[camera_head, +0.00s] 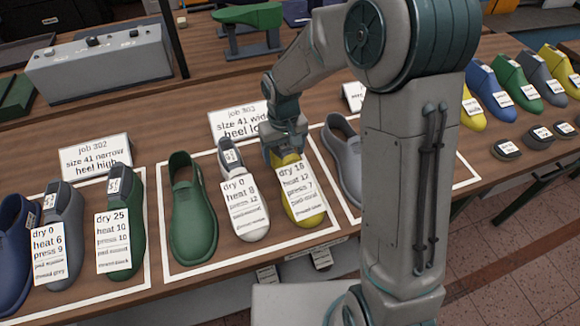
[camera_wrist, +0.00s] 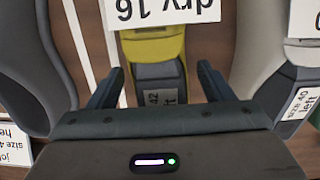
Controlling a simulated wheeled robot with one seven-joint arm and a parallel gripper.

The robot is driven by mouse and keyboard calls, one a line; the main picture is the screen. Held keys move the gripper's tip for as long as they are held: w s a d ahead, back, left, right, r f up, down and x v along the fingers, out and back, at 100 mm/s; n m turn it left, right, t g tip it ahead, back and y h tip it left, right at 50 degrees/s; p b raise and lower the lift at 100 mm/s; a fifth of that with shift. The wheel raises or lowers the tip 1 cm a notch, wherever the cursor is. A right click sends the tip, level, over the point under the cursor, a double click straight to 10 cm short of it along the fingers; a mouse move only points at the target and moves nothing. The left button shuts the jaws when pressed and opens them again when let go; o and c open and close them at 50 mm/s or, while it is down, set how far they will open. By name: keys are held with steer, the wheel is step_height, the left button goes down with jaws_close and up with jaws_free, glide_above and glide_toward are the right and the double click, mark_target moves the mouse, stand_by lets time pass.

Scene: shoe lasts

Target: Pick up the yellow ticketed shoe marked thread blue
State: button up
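The yellow shoe (camera_head: 310,218) stands in the middle framed area of the bench, at its right side. It carries a white ticket (camera_head: 297,187) reading dry 16, heat 12, press 7; the smaller lines are too small to read. In the wrist view the yellow shoe (camera_wrist: 155,48) shows a dark grey heel block with a size label, and its ticket hides part of it. My gripper (camera_wrist: 158,70) is open, with one finger on each side of the shoe's heel end. In the head view my gripper (camera_head: 284,152) is over the shoe's back end and hides it.
A white shoe (camera_head: 248,228) with a ticket stands close on the left, and a green shoe (camera_head: 192,215) beyond it. A grey shoe (camera_head: 344,160) stands close on the right, partly behind my arm. Job cards (camera_head: 238,122) stand behind the rows.

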steer(key=c, duration=1.4)
steer(key=shift+w+r, duration=0.1)
steer(key=shift+r, duration=0.1)
steer(key=shift+c, duration=0.2)
